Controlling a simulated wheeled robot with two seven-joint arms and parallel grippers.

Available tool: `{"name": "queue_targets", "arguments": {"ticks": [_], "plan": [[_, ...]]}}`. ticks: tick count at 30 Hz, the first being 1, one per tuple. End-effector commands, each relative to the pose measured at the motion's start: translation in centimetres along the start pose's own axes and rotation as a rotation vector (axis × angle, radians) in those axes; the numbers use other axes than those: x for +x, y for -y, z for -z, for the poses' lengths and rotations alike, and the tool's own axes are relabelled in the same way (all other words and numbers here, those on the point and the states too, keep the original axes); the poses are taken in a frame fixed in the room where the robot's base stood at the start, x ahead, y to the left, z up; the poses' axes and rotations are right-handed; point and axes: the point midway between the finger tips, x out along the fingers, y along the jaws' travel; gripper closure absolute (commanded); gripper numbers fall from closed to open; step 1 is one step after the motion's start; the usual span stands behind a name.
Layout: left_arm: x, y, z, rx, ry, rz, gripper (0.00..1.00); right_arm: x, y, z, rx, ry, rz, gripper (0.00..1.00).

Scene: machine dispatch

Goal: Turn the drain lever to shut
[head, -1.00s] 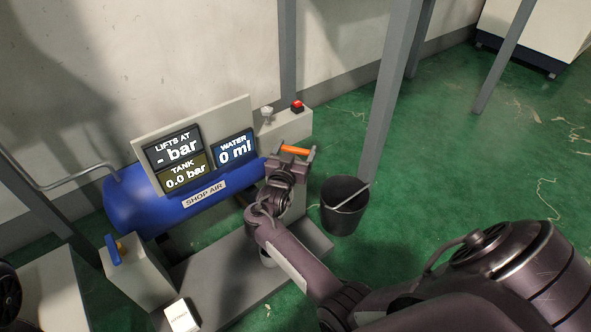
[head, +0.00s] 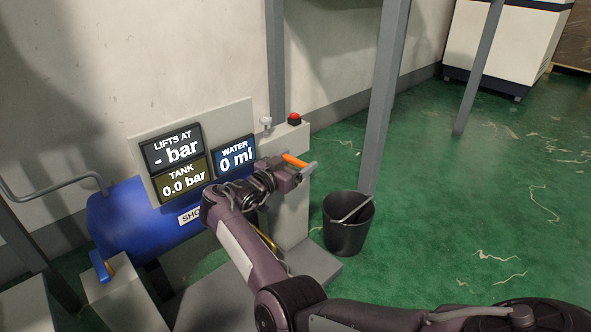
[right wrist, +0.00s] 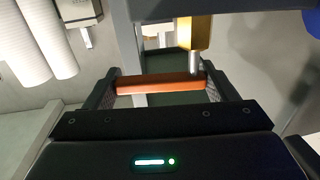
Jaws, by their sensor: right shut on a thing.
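The orange lever handle (head: 295,160) shows at the right end of the blue tank, beside the grey cabinet. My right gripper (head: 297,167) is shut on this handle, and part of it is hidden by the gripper. In the right wrist view the orange bar (right wrist: 160,84) spans between the two fingers, with a brass valve part (right wrist: 197,34) and a short metal stem just above it. My left gripper is not in view.
The blue tank (head: 125,225) carries a panel reading tank 0.0 bar and water 0 ml. A red button (head: 294,119) tops the cabinet. A black bucket (head: 346,232) stands on the floor at right. A blue-handled lever (head: 100,266) is at left. Green floor at right is mostly clear.

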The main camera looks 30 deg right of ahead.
Motion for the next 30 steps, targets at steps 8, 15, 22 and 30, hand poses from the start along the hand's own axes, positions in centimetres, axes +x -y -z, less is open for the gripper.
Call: {"name": "queue_targets", "arguments": {"ticks": [8, 15, 22, 30], "plan": [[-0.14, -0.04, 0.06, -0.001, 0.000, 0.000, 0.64, 0.11, 0.00, 0.12, -0.002, -0.002, -0.006, 0.62], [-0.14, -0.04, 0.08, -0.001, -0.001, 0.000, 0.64, 0.12, 0.00, 0.14, -0.001, -0.002, -0.006, 0.09], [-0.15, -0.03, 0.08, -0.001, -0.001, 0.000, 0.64, 0.08, 0.01, 0.09, 0.000, -0.001, -0.005, 0.00], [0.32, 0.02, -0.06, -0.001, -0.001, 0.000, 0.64, 0.17, -0.22, 0.18, -0.001, -0.001, -0.006, 0.00]]}}
